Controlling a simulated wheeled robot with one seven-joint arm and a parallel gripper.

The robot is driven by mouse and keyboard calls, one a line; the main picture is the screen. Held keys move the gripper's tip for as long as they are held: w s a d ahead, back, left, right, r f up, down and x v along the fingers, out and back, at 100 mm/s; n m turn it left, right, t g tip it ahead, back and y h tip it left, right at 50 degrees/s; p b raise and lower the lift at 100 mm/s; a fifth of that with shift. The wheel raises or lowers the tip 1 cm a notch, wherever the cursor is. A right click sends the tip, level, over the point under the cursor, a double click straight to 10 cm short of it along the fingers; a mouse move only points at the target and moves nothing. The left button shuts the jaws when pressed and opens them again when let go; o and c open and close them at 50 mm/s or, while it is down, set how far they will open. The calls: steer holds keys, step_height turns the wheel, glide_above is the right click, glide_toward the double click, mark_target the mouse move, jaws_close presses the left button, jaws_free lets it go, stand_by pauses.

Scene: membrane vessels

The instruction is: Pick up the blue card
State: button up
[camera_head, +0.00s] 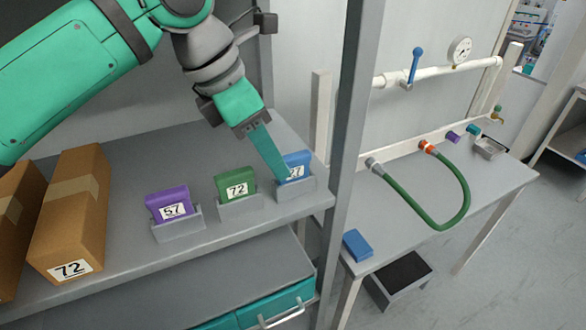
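The blue card (298,161) stands in a small grey holder (296,188) at the right end of the shelf. Its white label is partly hidden by my gripper, and a 7 shows at its end. My gripper (284,172) reaches down from the upper left, with its teal fingertips at the left part of the card. The fingers overlap in this view, so I cannot tell whether they are open or closed on the card. The card still sits in its holder.
A green card (234,183) labelled 72 and a purple card (168,202) labelled 57 stand in holders to the left. Cardboard boxes (72,215) stand further left. A grey post (345,130) rises just right of the shelf. Beyond it, a table holds a blue block (357,245) and green hose (435,225).

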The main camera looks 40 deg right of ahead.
mark_target(290, 156)
steer(key=d, duration=0.2)
steer(key=shift+s+d, duration=0.3)
steer(key=shift+x, duration=1.15)
steer(key=shift+d+f, duration=0.2)
steer(key=shift+f, duration=0.05)
steer(key=shift+s+d+f, duration=0.1)
steer(key=shift+d, duration=0.1)
steer(key=shift+s, duration=0.1)
jaws_close()
